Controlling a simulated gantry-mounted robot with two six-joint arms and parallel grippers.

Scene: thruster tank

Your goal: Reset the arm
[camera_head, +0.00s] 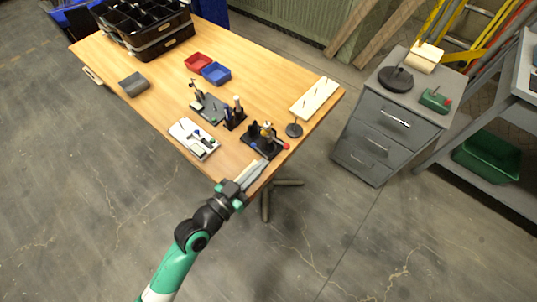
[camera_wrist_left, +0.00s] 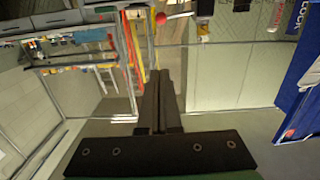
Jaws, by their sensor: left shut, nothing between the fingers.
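My left gripper (camera_head: 256,172) is at the near right edge of the wooden table in the head view, at the end of the green and black arm. Its fingers are shut with nothing between them. In the left wrist view the closed dark fingers (camera_wrist_left: 159,100) point away over open space. In the head view they overlap the table corner just in front of the small black fixture (camera_head: 262,140); I cannot tell whether they touch anything. My right gripper is in neither view.
On the wooden table (camera_head: 105,65) are a white tray (camera_head: 194,138), red bin (camera_head: 198,62), blue bin (camera_head: 216,73), grey block (camera_head: 133,84), pale rack (camera_head: 314,98) and stacked black crates (camera_head: 150,22). A grey drawer cabinet (camera_head: 385,125) stands right. Floor in front is clear.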

